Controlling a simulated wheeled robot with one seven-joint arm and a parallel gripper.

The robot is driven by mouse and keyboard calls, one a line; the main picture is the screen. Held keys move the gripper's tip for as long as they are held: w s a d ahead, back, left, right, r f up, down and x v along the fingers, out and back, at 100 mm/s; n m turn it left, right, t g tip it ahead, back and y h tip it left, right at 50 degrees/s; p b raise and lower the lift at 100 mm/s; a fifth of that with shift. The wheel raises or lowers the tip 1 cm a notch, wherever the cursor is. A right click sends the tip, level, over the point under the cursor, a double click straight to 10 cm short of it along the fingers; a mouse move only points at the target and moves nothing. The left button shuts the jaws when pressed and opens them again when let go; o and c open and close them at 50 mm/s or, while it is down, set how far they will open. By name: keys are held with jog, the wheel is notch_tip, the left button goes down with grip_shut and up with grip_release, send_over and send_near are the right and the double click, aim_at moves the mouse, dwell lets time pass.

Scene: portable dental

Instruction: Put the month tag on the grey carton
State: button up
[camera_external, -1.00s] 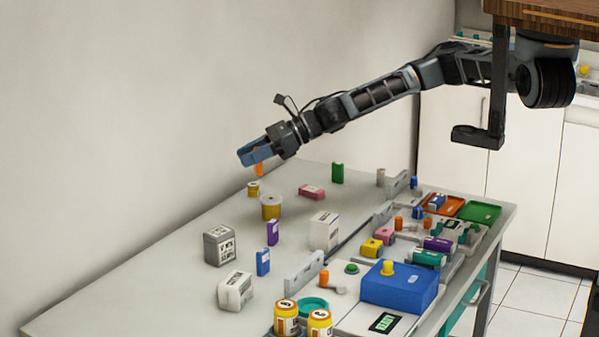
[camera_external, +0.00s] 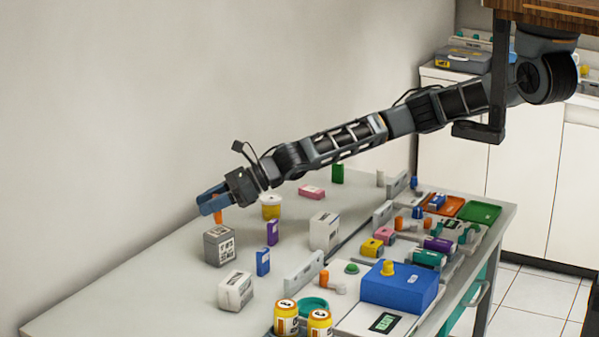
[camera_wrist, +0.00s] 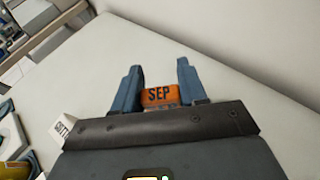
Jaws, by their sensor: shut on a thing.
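The month tag (camera_wrist: 160,95) is orange and reads "SEP" in the wrist view. My gripper (camera_wrist: 160,88) is shut on it, with a blue finger at each side. In the external view the tag (camera_external: 218,216) hangs below the blue fingers of my gripper (camera_external: 212,200). The grey carton (camera_external: 219,246) stands on the table with a printed label on its front. The tag appears just above the carton's top in the picture. I cannot tell whether they touch.
A white carton (camera_external: 235,291), a blue box (camera_external: 263,262) and a purple box (camera_external: 272,232) stand near the grey carton. A yellow jar (camera_external: 271,207) stands behind it. The table's left part (camera_external: 130,290) is clear.

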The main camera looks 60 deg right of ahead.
jog(key=shift+f, duration=1.2)
jog(key=shift+f, duration=0.2)
jog(key=o, duration=1)
jog(key=shift+r, duration=0.1)
jog(key=shift+r, duration=0.15)
jog(key=v, duration=1.2)
